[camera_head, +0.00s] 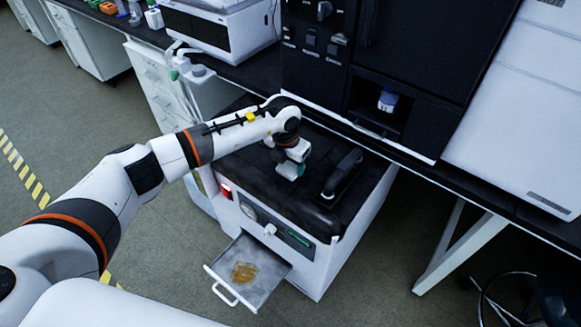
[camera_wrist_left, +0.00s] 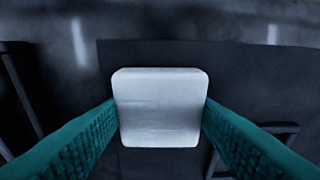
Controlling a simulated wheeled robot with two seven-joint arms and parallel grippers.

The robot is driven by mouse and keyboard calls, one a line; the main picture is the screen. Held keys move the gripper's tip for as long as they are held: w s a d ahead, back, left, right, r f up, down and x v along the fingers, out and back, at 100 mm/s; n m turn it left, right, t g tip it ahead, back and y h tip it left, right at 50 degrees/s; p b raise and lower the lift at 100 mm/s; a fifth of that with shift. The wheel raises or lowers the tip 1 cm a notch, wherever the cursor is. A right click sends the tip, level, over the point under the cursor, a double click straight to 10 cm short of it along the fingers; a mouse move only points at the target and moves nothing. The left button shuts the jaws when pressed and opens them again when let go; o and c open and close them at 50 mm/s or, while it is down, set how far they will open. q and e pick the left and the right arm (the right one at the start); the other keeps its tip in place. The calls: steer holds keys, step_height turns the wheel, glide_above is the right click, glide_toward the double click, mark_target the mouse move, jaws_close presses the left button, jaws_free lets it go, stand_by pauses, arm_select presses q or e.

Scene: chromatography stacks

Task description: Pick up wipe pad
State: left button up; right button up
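The wipe pad (camera_wrist_left: 160,108) is a white, rounded square block in the left wrist view. It sits between the two teal ribbed fingers of my left gripper (camera_wrist_left: 160,118), and I see no gap on either side. In the head view my left gripper (camera_head: 291,171) points down over the black top of a white cabinet (camera_head: 318,263). There the pad cannot be told apart from the gripper. Whether it still touches the surface below is unclear. My right gripper is not in view.
A black handle (camera_head: 343,176) stands up just right of the gripper. Below, an open drawer (camera_head: 277,279) holds a yellowish stain. A tall black instrument (camera_head: 420,50) with a small white-and-blue bottle (camera_head: 388,101) stands behind. A white device (camera_head: 215,30) is at the back left.

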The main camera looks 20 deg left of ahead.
mark_target(290, 166)
arm_select(q)
steer(key=shift+c, duration=1.1)
steer(key=shift+r, duration=0.1)
step_height(290, 166, up, 10)
steer(key=shift+o, duration=0.9)
steer(key=shift+s, duration=0.1)
steer(key=shift+c, duration=0.6)
